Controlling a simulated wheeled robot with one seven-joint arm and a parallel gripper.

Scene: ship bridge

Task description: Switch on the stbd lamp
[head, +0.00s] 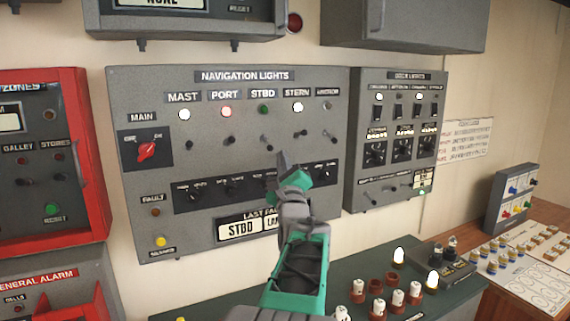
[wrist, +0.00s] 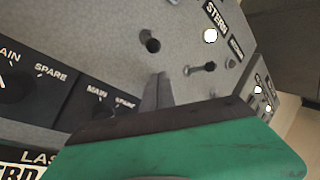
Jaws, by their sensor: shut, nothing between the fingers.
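The navigation lights panel (head: 150,90) is on the wall in the head view. Its STBD lamp (head: 262,110) is dark green and looks unlit. The toggle switch (head: 265,141) below it is small; its position is hard to tell. My gripper (head: 283,160) is shut and empty, just below and right of that switch, in front of the panel. In the wrist view the gripper (wrist: 160,90) points at the panel face near two toggles; I cannot tell whether it touches anything. The last fault display (head: 240,229) reads STBD and is partly hidden by my arm.
MAST (head: 185,114), PORT (head: 226,112) and STERN (head: 298,107) lamps are lit. A dark strip with several main/spare knobs (head: 195,197) runs below the toggles. Another switch panel (head: 355,130) is to the right. A counter (head: 225,300) with bulbs lies below.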

